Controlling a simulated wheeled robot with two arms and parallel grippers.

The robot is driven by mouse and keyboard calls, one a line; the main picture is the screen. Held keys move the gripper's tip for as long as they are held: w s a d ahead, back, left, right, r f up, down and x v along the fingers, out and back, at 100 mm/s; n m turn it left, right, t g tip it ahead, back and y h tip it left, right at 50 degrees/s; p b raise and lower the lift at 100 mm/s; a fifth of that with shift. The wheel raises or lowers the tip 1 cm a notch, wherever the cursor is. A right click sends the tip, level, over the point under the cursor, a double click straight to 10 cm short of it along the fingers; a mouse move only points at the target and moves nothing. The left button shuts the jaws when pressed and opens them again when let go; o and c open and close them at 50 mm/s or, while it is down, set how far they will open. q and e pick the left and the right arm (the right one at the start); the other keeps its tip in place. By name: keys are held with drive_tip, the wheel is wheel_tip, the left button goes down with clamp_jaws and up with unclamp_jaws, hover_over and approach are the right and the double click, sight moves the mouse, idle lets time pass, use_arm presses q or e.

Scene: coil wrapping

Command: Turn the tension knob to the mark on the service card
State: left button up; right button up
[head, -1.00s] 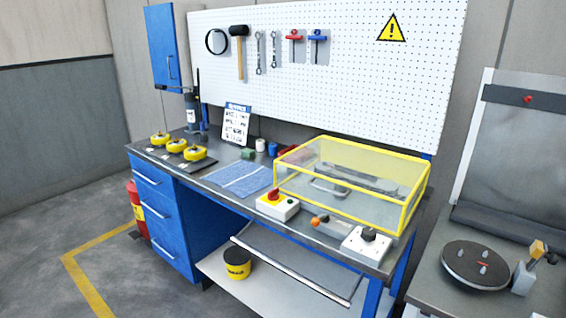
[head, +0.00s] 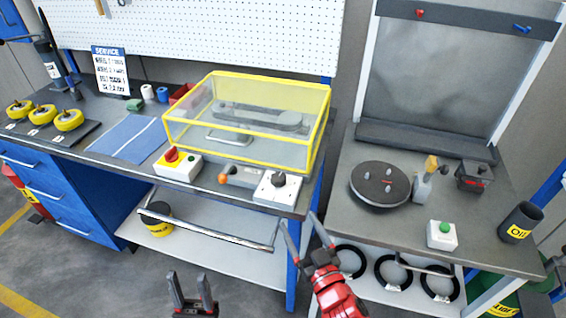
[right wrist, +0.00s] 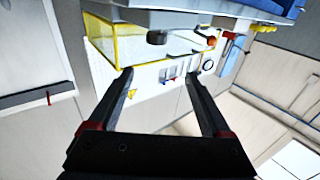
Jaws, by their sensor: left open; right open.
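The tension knob (head: 279,179) is a dark round knob on a white box at the bench's front right edge; its pointer is too small to read. The service card (head: 110,70) stands upright at the back left of the bench, its lines blurred. My right gripper (head: 301,222) is open and empty in front of and below the knob box, apart from it. In the right wrist view its fingers (right wrist: 158,76) are spread with nothing between them. My left gripper (head: 190,280) is open and empty, low at the bottom edge, away from the bench.
A yellow-framed clear guard (head: 247,115) stands behind the knob box. Left of the box are an orange-ended lever (head: 224,178) and a red stop switch (head: 171,155). A side table (head: 350,215) with a dark turntable (head: 380,184) stands to the right.

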sight(281, 183)
drive_tip(key=shift+m+h, duration=0.3)
drive_tip(key=shift+h, duration=0.1)
drive_tip(key=p+x, duration=0.3)
drive_tip(key=x, duration=1.3)
drive_tip(key=shift+d+f, duration=0.15)
drive_tip(key=shift+p+x, duration=0.35)
drive_tip(key=shift+x, duration=0.45)
drive_tip(key=shift+f, duration=0.15)
